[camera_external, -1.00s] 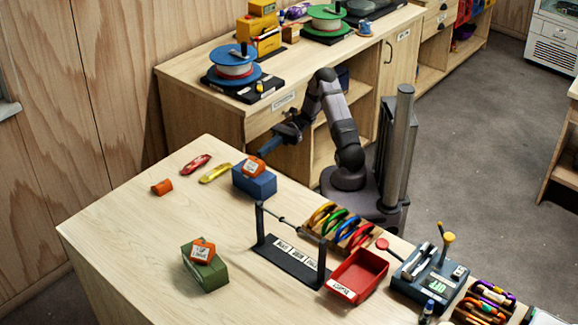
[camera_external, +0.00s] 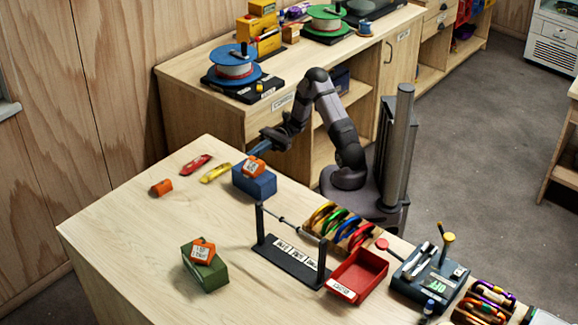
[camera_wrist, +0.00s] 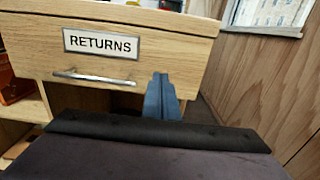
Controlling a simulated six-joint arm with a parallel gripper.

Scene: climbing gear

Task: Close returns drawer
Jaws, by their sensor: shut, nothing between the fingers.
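The returns drawer (camera_wrist: 120,40) has a light wood front with a RETURNS label and a metal bar handle (camera_wrist: 93,78). It fills the upper part of the wrist view. In the external view its label (camera_external: 283,102) shows on the cabinet below the blue spool. I cannot tell how far the drawer stands out. My gripper (camera_wrist: 162,90) is shut and empty, its blue fingers in front of the drawer's right part, right of the handle. Contact cannot be made out. In the external view my gripper (camera_external: 259,149) hangs between the cabinet and the workbench, just behind the blue box.
The blue box (camera_external: 254,182) with an orange tagged item stands on the workbench (camera_external: 130,225) close to my gripper. A green box (camera_external: 205,270), rod stand (camera_external: 290,258) and red tray (camera_external: 357,274) stand nearer. A wood wall (camera_wrist: 262,75) is right of the drawer.

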